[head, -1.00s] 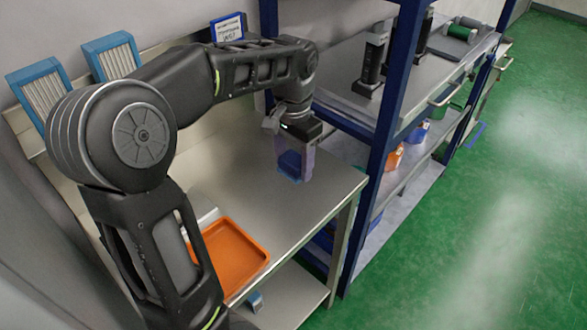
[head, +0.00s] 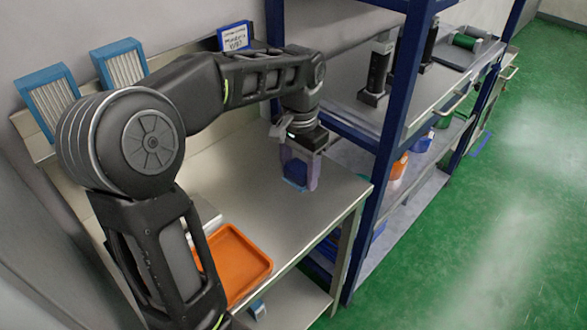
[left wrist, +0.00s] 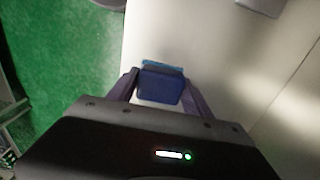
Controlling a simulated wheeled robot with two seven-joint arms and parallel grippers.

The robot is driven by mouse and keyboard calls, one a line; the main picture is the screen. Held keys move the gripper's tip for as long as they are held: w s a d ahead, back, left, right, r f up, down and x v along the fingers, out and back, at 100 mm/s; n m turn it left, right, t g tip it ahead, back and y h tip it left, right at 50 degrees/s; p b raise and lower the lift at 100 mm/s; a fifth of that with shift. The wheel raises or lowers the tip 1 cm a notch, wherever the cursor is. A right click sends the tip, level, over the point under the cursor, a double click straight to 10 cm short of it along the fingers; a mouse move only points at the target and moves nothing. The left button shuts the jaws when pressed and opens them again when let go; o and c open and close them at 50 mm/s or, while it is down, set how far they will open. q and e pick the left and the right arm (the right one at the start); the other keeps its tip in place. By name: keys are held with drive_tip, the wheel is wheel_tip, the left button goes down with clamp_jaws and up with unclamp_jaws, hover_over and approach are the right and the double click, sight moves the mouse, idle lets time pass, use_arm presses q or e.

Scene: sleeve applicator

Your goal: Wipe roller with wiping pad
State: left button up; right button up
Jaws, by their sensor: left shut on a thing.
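My left gripper (head: 298,172) is above the right part of the steel table, pointing down. It is shut on a blue wiping pad (head: 295,170). In the left wrist view the dark blue pad (left wrist: 160,86), with a lighter blue edge, sits between the two fingers. A roller shape with a green middle (head: 465,40) lies on a dark tray on the far shelf at the upper right, well apart from the gripper; I cannot tell for sure that it is the roller to wipe. My right gripper is not in view.
An orange tray (head: 237,262) sits at the table's front left. A blue shelf post (head: 385,130) stands just right of the gripper. Black upright devices (head: 376,72) stand on the shelf behind it. The steel table top (head: 235,190) is clear around the gripper.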

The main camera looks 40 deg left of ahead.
use_arm(q)
drive_tip(key=w+d+f, duration=0.1)
drive_tip(key=w+d, duration=0.1)
drive_tip(key=w+d+f, duration=0.2)
drive_tip(key=d, duration=0.1)
drive_tip(key=w+d+f, duration=0.2)
drive_tip(key=d, duration=0.1)
drive_tip(key=shift+w+d, duration=0.25)
drive_tip(key=shift+w, duration=0.05)
drive_tip(key=w+d+f+n, duration=0.1)
drive_tip(key=w+d+f, duration=0.2)
drive_tip(key=d, duration=0.4)
drive_tip(key=shift+d+f, duration=0.3)
drive_tip(key=shift+f, duration=0.3)
drive_tip(key=shift+w, duration=0.15)
